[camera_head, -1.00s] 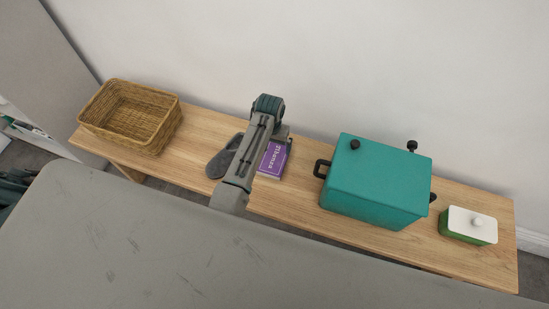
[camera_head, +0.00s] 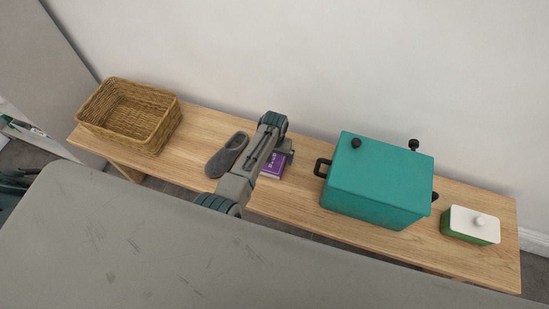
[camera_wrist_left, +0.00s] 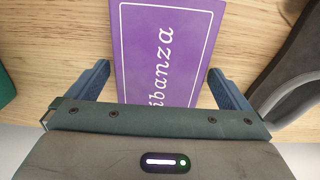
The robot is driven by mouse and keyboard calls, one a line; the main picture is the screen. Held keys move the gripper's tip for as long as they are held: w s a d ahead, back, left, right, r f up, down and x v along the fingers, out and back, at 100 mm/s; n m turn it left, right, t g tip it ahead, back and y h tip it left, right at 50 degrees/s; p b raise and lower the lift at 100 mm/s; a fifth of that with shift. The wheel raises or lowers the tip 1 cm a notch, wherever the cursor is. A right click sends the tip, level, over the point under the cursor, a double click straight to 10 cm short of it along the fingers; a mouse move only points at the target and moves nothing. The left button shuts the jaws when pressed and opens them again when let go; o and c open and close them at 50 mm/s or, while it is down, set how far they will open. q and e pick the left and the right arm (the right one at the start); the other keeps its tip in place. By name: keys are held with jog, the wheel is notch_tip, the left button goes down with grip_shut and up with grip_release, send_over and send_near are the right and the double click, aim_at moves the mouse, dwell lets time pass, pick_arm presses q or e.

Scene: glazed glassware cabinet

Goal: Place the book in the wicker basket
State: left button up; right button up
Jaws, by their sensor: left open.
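The purple book (camera_head: 274,167) with white lettering lies flat on the wooden bench, partly hidden under my left gripper in the head view. In the left wrist view the book (camera_wrist_left: 165,45) shows between the two spread fingers of my left gripper (camera_wrist_left: 160,88), with a gap on each side. My left gripper (camera_head: 284,151) is open and holds nothing. The wicker basket (camera_head: 158,132) stands at the left end of the bench and looks empty. My right gripper is not in view.
A grey shoe (camera_head: 227,155) lies just left of the book. A teal box-shaped pot (camera_head: 378,180) with black handles stands to the right. A green dish with a white lid (camera_head: 470,226) is at the right end. Bare bench (camera_head: 190,142) lies between basket and shoe.

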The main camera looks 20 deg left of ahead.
pick_arm(q)
jog(key=shift+f, duration=0.15)
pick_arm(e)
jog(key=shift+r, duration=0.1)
pick_arm(q)
jog(key=c, duration=1.2)
jog(key=shift+o, duration=0.2)
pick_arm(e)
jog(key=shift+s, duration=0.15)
